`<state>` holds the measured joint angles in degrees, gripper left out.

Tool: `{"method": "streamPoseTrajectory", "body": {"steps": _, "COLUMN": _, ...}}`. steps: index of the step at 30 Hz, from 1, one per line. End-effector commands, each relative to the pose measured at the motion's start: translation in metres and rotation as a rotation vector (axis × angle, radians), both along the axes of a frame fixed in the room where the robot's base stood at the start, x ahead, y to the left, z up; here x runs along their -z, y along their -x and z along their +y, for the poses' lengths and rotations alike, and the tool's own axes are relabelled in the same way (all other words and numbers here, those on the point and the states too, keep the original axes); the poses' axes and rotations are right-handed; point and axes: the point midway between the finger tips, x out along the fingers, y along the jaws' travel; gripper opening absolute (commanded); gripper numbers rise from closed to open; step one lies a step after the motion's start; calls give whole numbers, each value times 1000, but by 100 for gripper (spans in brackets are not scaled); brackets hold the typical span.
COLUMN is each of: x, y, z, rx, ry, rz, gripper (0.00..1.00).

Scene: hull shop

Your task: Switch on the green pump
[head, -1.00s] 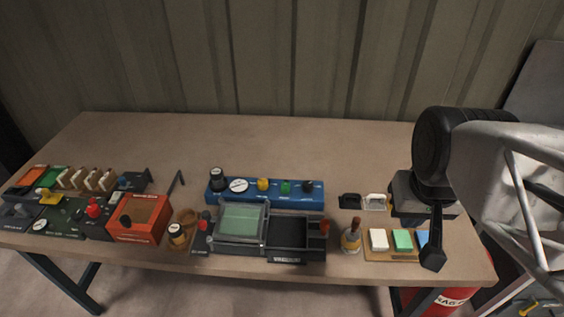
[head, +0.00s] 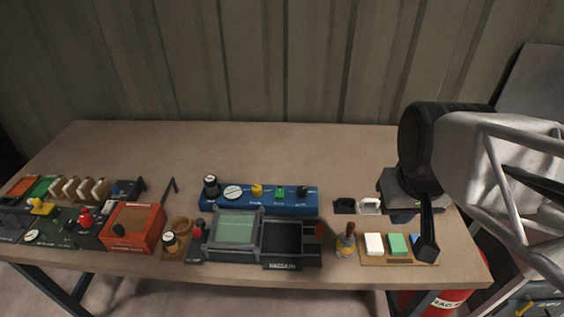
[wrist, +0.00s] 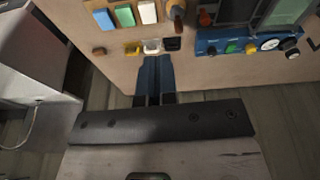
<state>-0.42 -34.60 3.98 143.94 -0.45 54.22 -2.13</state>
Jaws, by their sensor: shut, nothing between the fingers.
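A tan board (head: 372,260) at the table's front right carries a white block, a green block (head: 398,244) and a blue block (head: 416,241), like rocker switches. The wrist view also shows the green block (wrist: 124,15) between the other two. I cannot read any pump label, nor tell whether the green one is on.
Behind the board are small black (head: 344,205) and white (head: 370,206) pieces. A brown-handled item (head: 346,240) stands left of the board. A blue panel (head: 222,204) with knobs, a grey-lidded box (head: 235,229) and an orange box (head: 134,226) lie farther left. The table's back is clear.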

Motion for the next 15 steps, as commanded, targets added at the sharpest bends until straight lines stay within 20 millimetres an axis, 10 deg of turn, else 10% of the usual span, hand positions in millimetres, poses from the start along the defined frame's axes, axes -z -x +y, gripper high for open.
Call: {"method": "streamPoseTrajectory", "body": {"steps": 15, "x": -5, "y": -65, "z": 30, "rx": -323, "ry": 37, "rz": 75, "gripper": 0}}
